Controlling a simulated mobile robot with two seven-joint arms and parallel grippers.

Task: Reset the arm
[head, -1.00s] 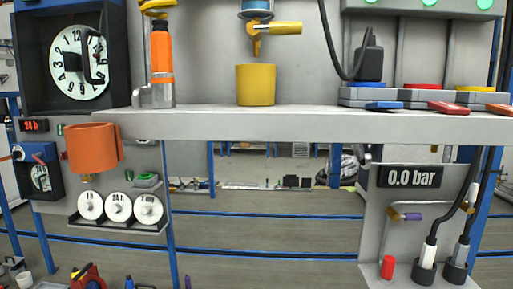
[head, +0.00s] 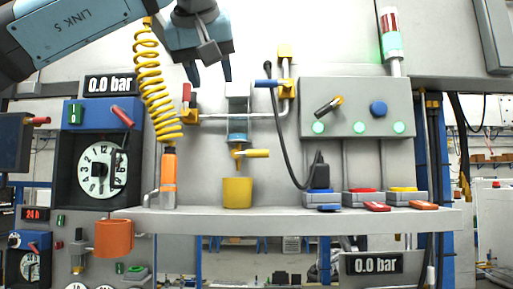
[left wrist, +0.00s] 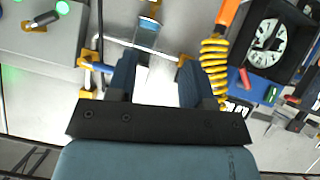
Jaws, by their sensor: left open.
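My left arm enters the head view from the upper left. Its left gripper (head: 212,78) is open and empty, fingers pointing down, in front of the upper wall panel above the yellow cup. In the left wrist view the left gripper (left wrist: 158,75) shows two dark blue fingers spread apart with nothing between them. Beyond the fingers are the pipe and the yellow coiled hose (left wrist: 214,65). My right gripper is in neither view.
A control box (head: 357,108) with green lights is at right. A dial clock (head: 98,170) is at left. The yellow coiled hose hangs near the gripper.

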